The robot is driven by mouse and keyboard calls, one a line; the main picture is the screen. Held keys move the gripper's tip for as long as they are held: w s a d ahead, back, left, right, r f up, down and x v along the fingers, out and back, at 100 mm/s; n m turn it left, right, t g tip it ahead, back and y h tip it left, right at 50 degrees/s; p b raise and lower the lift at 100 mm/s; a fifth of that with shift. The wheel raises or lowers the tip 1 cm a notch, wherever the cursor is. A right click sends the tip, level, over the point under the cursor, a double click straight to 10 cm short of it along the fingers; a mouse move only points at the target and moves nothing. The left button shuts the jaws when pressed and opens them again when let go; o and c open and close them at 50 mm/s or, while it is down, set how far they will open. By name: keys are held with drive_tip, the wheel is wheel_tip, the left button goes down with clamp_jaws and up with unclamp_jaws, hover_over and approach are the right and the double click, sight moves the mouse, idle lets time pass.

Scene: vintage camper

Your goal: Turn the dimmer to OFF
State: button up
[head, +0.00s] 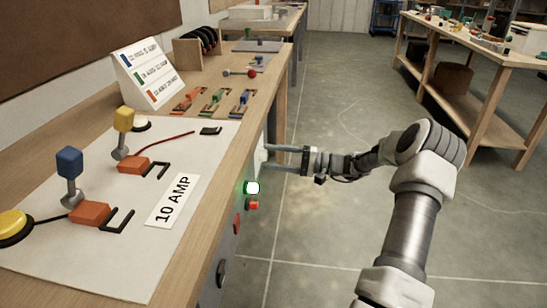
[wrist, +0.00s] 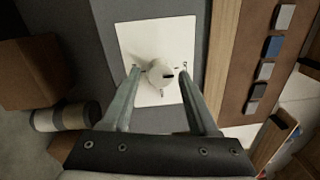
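The dimmer is a round white knob (wrist: 161,73) on a white square plate (wrist: 135,40) in the wrist view. The knob has a dark mark on its face, and there are small dark marks on the plate near it. My gripper (wrist: 160,70) is open, with one finger on each side of the knob; gaps seem to show between the fingers and the knob. In the head view the plate (head: 261,150) is seen edge-on at the front of the workbench, and my gripper (head: 271,158) reaches it from the right.
The bench top (head: 215,190) holds switches, a "10 AMP" label (head: 172,201) and a sign (head: 146,73).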

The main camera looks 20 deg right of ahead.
drive_tip(key=shift+o, duration=0.5)
drive_tip(key=p+v, duration=0.3)
drive_tip(key=v, duration=1.4)
drive_tip(key=shift+d, duration=0.15)
drive_tip(key=shift+s, duration=0.15)
